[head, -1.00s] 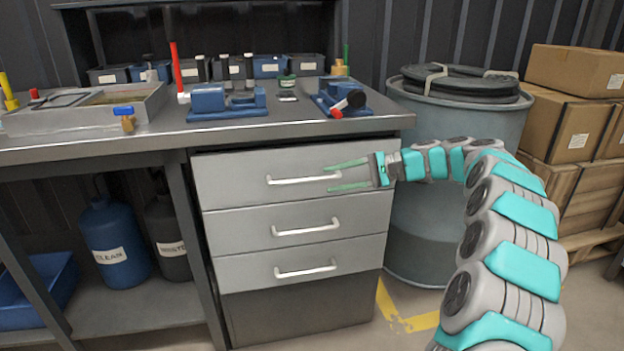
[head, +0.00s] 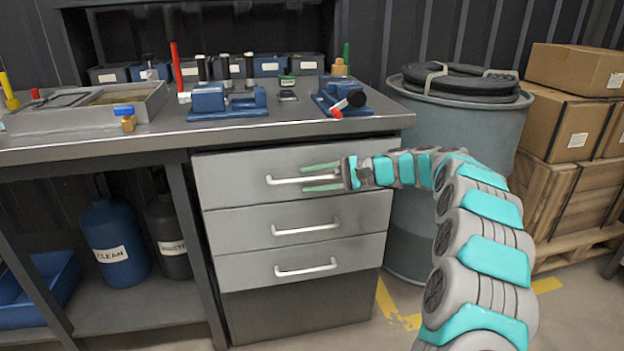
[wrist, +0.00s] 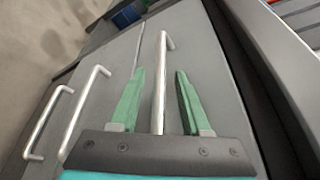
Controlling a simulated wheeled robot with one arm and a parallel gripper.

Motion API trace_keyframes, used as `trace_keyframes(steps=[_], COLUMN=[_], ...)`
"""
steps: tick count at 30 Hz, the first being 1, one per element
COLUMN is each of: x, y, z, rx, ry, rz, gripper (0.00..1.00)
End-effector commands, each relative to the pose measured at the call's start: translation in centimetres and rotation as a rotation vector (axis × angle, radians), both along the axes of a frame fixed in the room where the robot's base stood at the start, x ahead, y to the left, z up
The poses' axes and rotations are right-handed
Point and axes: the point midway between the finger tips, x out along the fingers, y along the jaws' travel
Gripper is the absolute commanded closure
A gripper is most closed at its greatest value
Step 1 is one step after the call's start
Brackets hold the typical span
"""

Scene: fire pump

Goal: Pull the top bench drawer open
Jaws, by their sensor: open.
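The top bench drawer (head: 235,178) is a grey front below the bench top, and it looks shut. Its pale bar handle (head: 285,181) runs across the middle of the front. My gripper (head: 320,178) is open at the right part of this handle, with one green finger above the bar and one below. In the wrist view the handle (wrist: 162,75) passes between the two open green fingers (wrist: 157,100), with a gap on each side. The handle's right end is hidden behind my gripper in the head view.
Two more drawers with bar handles (head: 306,228) sit below. The bench top (head: 300,115) overhangs the drawers and carries pump parts. A large drum (head: 450,130) stands to the right, behind my arm. The floor in front of the drawers looks clear.

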Motion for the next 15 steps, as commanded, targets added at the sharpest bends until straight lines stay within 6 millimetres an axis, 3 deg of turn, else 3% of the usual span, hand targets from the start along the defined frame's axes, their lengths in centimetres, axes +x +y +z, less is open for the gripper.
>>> trace_keyframes(steps=[5, 15], x=[0.0, -0.01], y=[0.0, -0.02], z=[-0.01, 0.0], rx=[0.0, 0.0], ry=[0.0, 0.0], rz=[0.0, 0.0], gripper=[0.53, 0.9])
